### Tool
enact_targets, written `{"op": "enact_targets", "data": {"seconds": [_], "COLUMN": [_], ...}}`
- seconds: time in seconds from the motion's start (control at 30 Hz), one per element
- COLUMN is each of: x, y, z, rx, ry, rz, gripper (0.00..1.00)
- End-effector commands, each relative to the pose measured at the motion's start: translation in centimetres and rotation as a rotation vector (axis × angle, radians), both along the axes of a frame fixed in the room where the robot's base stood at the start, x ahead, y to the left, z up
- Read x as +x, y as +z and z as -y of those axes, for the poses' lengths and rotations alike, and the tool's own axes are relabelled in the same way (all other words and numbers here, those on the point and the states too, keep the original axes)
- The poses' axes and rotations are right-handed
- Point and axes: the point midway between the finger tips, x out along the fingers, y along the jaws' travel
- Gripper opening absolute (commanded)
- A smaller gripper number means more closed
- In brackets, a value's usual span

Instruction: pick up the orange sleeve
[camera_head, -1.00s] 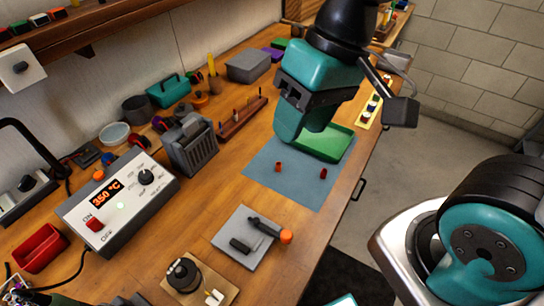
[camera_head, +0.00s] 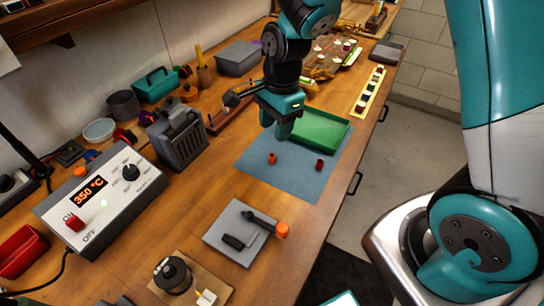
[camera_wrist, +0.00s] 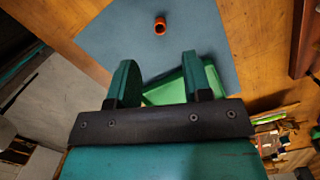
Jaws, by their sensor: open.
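The orange sleeve (camera_head: 272,158) is a small hollow cylinder standing on the blue-grey mat (camera_head: 309,187). It also shows in the wrist view (camera_wrist: 160,27), with its dark bore visible, beyond the fingertips and roughly centred between them. My gripper (camera_head: 283,134) is above the mat's far part, beside the green tray, just behind the sleeve in the head view. Its two teal fingers (camera_wrist: 160,62) are apart with nothing between them. The gripper does not touch the sleeve.
A dark red sleeve (camera_head: 319,165) stands on the mat to the right. The green tray (camera_head: 341,127) lies close behind. A grey ribbed box (camera_head: 178,138) stands left. A grey plate (camera_head: 231,246) with tools lies in front. The mat's front part is clear.

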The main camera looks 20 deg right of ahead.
Motion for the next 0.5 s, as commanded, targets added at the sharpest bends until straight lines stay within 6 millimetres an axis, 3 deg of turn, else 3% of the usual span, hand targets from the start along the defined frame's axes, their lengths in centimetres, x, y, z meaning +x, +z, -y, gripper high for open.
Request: {"op": "enact_targets", "data": {"seconds": [0.13, 0.5], "x": [-0.2, -0.3], "y": [-2.6, -6.0], "z": [-0.3, -0.5], "rx": [0.0, 0.0], "ry": [0.002, 0.002], "rz": [-0.005, -0.005], "gripper": [0.46, 0.46]}}
